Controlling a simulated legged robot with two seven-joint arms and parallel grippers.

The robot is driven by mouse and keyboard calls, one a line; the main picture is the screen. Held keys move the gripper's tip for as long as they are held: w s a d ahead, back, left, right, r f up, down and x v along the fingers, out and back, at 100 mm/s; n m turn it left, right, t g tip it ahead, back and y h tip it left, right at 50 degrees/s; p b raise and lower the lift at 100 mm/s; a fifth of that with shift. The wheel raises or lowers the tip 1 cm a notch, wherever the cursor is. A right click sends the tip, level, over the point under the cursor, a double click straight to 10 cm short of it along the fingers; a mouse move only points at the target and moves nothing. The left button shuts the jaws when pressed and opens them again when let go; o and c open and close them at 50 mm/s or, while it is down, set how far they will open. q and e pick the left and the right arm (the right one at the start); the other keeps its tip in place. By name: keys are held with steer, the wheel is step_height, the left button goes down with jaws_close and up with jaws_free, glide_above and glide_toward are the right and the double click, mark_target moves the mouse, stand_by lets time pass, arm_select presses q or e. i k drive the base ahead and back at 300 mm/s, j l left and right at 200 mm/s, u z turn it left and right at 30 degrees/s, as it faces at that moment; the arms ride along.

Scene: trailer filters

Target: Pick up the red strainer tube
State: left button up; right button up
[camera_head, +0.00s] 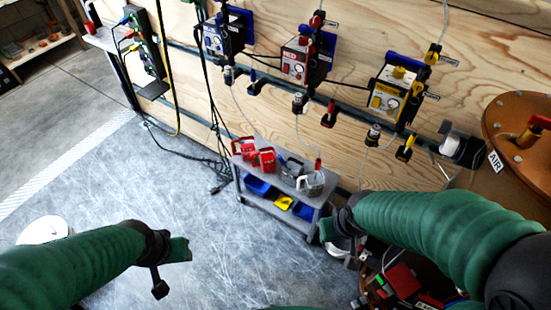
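A grey cart (283,204) stands against the wooden wall with several red items on top. Two red box-like items (264,160) sit toward its left. A small upright item with a red end (318,164) stands by a silver metal container (312,183) at its right; it may be the red strainer tube, but it is too small to tell. My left gripper (172,268) is over bare floor, left of the cart, with its fingers apart and nothing between them. My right gripper (334,236) is at the cart's near right corner; its finger gap is not clear.
Blue bins (257,185) and a yellow item (284,202) are on the cart's lower shelf. Wall units and hoses hang above. A brown tank (515,130) stands at right. Clutter lies beneath my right arm. The floor left of the cart is mostly clear.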

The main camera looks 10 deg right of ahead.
mark_target(318, 162)
steer(key=i+j+z, duration=0.15)
steer(key=i+j, duration=0.25)
steer(key=i+j+z, duration=0.2)
steer(key=i+j, duration=0.15)
steer(key=j, duration=0.25)
